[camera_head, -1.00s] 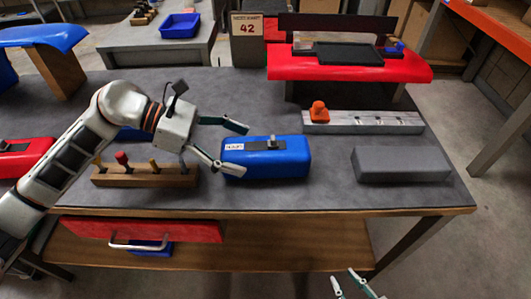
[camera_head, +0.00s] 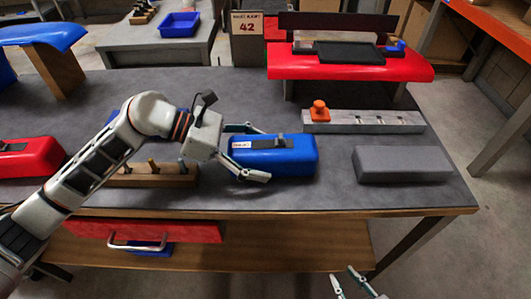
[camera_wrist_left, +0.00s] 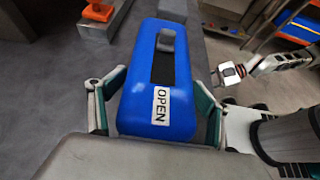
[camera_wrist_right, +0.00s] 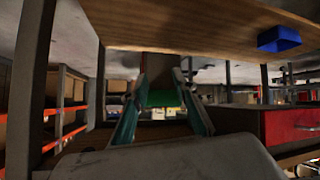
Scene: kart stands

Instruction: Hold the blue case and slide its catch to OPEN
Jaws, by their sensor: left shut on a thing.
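The blue case (camera_head: 290,160) lies on the grey table top and shows large in the left wrist view (camera_wrist_left: 140,75). A dark track runs along its top. The grey catch (camera_wrist_left: 166,41) sits toward the track's end away from the white OPEN label (camera_wrist_left: 161,105); it also shows in the head view (camera_head: 279,140). My left gripper (camera_head: 258,152) is shut on the case's labelled end, one finger on each side (camera_wrist_left: 158,110). My right gripper (camera_head: 357,284) is low in front of the table, empty, with its fingers apart; it also shows in the right wrist view (camera_wrist_right: 160,75).
A grey block (camera_head: 403,165) lies right of the case. Behind it is a metal rail (camera_head: 365,122) with an orange knob (camera_head: 319,110). A wooden peg block (camera_head: 150,176) is under my left arm. The table's front edge (camera_head: 330,211) lies between my right gripper and the case.

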